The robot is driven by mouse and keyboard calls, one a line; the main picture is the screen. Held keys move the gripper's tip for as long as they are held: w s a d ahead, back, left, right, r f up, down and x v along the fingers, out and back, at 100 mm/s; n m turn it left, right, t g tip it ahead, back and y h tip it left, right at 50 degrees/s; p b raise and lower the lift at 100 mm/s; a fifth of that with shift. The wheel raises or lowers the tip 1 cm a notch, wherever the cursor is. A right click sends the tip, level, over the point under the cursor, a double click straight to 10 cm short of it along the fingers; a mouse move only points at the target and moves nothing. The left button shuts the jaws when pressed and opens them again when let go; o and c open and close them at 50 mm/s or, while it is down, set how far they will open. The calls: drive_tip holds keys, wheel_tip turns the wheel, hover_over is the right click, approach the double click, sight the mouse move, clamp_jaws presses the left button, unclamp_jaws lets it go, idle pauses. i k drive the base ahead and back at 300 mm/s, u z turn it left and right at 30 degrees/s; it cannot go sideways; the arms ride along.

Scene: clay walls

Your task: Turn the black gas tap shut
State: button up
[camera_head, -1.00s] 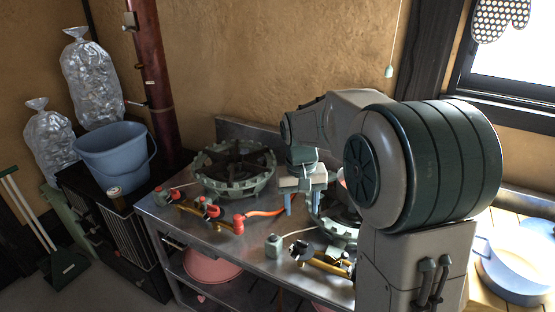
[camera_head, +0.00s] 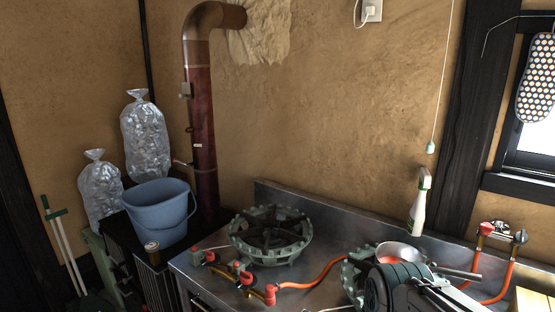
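A gas fitting on the wall at the far right carries a black tap (camera_head: 520,237) and a red tap (camera_head: 487,229), with orange hoses hanging below. The black tap is small here, and I cannot tell its handle's angle for sure. Red taps (camera_head: 246,278) sit on a brass pipe at the front left of the steel counter. Part of my arm shows low at the bottom right, in front of the right burner. My gripper is not visible, and the counter's front right is cut off or hidden.
A green ring burner (camera_head: 270,236) stands on the steel counter (camera_head: 335,254). A pan (camera_head: 401,253) with a dark handle sits on the right burner. A spray bottle (camera_head: 418,203) stands behind it. A blue bucket (camera_head: 158,211) and can bags are at the left.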

sight(519, 238)
drive_tip(key=z, duration=1.3)
